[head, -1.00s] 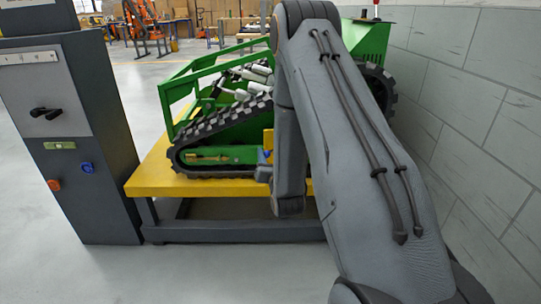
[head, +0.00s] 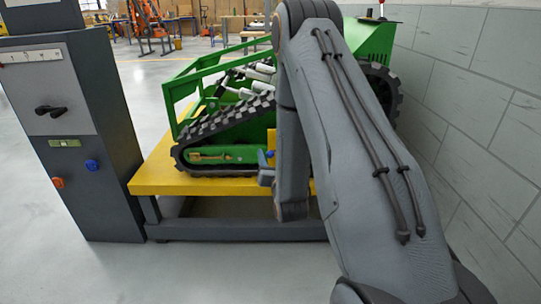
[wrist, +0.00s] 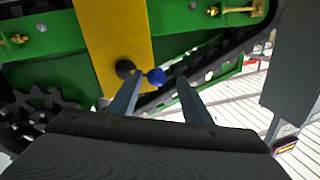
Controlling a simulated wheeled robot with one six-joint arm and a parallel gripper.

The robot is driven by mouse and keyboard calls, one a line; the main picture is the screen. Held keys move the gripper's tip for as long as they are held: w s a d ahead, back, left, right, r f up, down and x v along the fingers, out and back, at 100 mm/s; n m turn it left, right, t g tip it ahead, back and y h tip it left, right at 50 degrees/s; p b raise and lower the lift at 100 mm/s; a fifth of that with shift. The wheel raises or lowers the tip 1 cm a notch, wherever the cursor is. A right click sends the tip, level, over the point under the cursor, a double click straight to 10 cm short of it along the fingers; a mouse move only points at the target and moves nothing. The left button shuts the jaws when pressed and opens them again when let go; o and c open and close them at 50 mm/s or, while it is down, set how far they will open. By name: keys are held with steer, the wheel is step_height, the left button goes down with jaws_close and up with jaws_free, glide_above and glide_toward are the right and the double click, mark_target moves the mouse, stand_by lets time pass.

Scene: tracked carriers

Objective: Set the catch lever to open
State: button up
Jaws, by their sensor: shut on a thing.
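The catch lever shows in the wrist view as a dark round pivot (wrist: 125,68) on a yellow plate, with a blue ball knob (wrist: 157,76) to its right. My gripper (wrist: 161,84) is at the lever, one finger on each side of the blue knob, and is shut on it.
The carrier stands on a yellow-topped bench (head: 160,178). A grey control cabinet (head: 90,130) with switches stands at the left. A pale block wall (head: 470,120) is close on the right. Open floor lies at the front left.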

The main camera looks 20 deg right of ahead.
steer(key=v, duration=0.5)
steer(key=shift+s+d+f+p, duration=0.25)
steer(key=shift+s+p, duration=0.05)
steer(key=shift+s, duration=0.05)
